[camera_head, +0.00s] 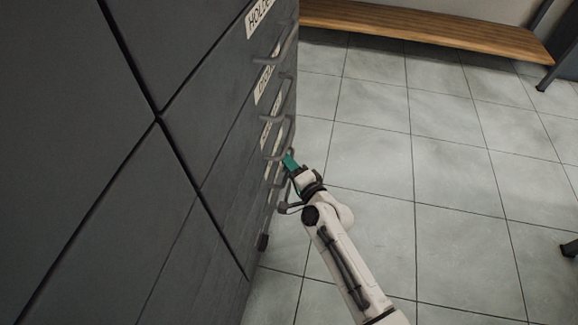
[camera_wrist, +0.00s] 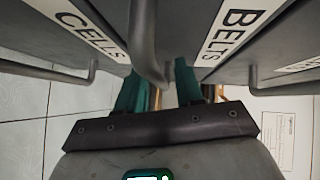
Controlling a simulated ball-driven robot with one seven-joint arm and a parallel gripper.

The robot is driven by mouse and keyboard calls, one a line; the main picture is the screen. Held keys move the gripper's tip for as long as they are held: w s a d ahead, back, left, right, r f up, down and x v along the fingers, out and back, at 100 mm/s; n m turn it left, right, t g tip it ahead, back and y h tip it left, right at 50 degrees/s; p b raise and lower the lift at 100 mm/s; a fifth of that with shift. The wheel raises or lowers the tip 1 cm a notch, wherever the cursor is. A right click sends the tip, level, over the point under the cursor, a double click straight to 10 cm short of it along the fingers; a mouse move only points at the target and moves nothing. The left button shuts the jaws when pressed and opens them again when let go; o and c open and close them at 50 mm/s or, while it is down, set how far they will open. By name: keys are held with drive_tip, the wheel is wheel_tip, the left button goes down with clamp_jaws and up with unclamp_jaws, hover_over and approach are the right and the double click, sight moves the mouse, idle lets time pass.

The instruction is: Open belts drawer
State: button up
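The belts drawer has a white label reading BELTS (camera_wrist: 228,38). In the wrist view a grey bar handle (camera_wrist: 144,35) stands between that label and the CELLS label; by the lettering's direction it belongs to the belts drawer. My gripper (camera_head: 288,160) is at one of the column's handles in the head view. In the wrist view its green fingers (camera_wrist: 158,75) lie on either side of the central handle, close to it. I cannot tell whether they press on it. The drawer fronts look closed in the head view.
The dark cabinet (camera_head: 85,110) fills the left side. Neighbouring handles (camera_wrist: 90,75) and (camera_wrist: 256,82) are close on both sides of my gripper. A wooden bench (camera_head: 430,32) stands at the back. The tiled floor (camera_head: 440,170) on the right is mostly clear.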

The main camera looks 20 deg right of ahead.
drive_tip(key=shift+w, duration=0.15)
drive_tip(key=shift+c, duration=0.2)
clamp_jaws()
idle(0.4)
